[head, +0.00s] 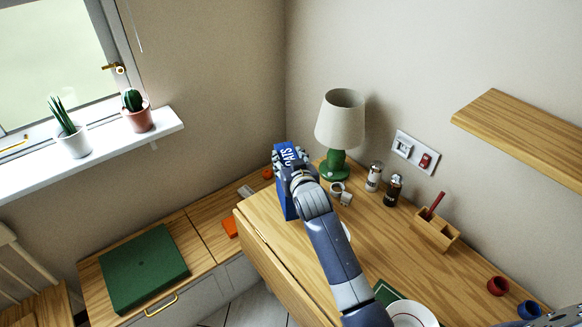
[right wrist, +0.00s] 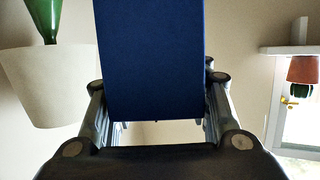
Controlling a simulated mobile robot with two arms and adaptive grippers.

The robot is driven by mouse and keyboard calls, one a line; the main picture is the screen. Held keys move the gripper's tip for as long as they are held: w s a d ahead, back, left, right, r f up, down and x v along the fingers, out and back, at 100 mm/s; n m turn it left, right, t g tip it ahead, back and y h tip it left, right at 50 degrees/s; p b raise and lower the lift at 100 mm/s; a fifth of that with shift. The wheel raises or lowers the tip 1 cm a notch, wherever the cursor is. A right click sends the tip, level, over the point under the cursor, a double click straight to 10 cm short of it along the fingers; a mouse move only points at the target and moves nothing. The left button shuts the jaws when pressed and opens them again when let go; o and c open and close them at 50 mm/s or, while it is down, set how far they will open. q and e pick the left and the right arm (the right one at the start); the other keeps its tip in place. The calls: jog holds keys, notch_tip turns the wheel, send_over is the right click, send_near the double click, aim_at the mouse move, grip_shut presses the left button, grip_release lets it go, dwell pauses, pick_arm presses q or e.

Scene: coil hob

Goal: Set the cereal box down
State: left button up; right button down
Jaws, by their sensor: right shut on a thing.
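The cereal box (head: 289,207) is dark blue with white lettering near its top. It is roughly upright over the far left corner of the wooden table (head: 262,222), beside the lamp. My right gripper (head: 289,172) is shut on it near its upper part, and the hand hides much of the box. In the right wrist view the plain blue box (right wrist: 150,60) is between the two fingers. I cannot tell whether its base touches the table. My left gripper is not in view.
A lamp with a green base (head: 335,165) stands just right of the box. Two shakers (head: 374,177), a wooden holder (head: 436,232), a red cup (head: 498,286) and a plate (head: 410,314) occupy the table's right and front. A low bench (head: 205,235) lies left.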

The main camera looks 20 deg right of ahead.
jog(key=shift+f, duration=1.7)
jog(key=c, duration=0.8)
grip_release()
jog(key=shift+s+f, duration=0.1)
jog(key=shift+f, duration=0.05)
jog(key=shift+c, duration=0.2)
jog(key=v, duration=1.2)
jog(key=shift+b, duration=0.45)
